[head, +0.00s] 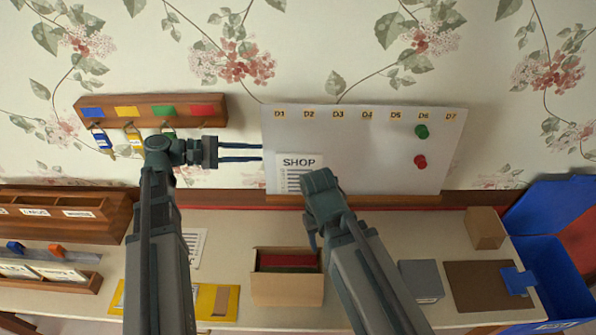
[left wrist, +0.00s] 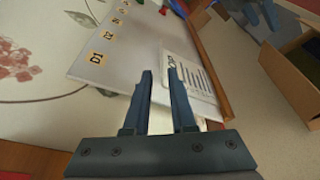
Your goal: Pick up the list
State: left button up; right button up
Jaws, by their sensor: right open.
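The list is a white sheet headed "SHOP" (head: 298,163) with printed lines, flat against the lower left of the grey board (head: 350,150). My right arm covers part of it in the head view. It also shows in the left wrist view (left wrist: 192,80), just beyond the fingertips. My left gripper (head: 262,152) points right at the board's left edge. Its two fingers are apart with nothing visibly between them, a little left of the sheet. It also shows in the left wrist view (left wrist: 160,75). My right gripper (head: 312,240) is open below the board, its fingers mostly hidden.
A green magnet (head: 422,131) and a red magnet (head: 420,162) sit on the board's right side. A wooden key rack (head: 150,98) hangs at left. On the counter are an open cardboard box (head: 287,292), a grey box (head: 421,280) and a blue bin (head: 550,270).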

aim_at(297, 154)
pick_arm(q)
jog(key=b+x, duration=0.1)
jog(key=x, duration=0.5)
jog(key=shift+d+f, duration=0.15)
jog(key=shift+w+d+f, duration=0.1)
jog(key=shift+d+f, duration=0.1)
jog(key=shift+d, duration=0.15)
jog(key=b+x, duration=0.1)
jog(key=x, duration=0.2)
jog(key=shift+w+d+f, duration=0.15)
jog(key=shift+w+f, duration=0.05)
jog(key=shift+w+d+b, duration=0.1)
jog(key=shift+d+b, duration=0.2)
jog(key=shift+d, duration=0.15)
jog(key=shift+c, duration=0.3)
grip_shut()
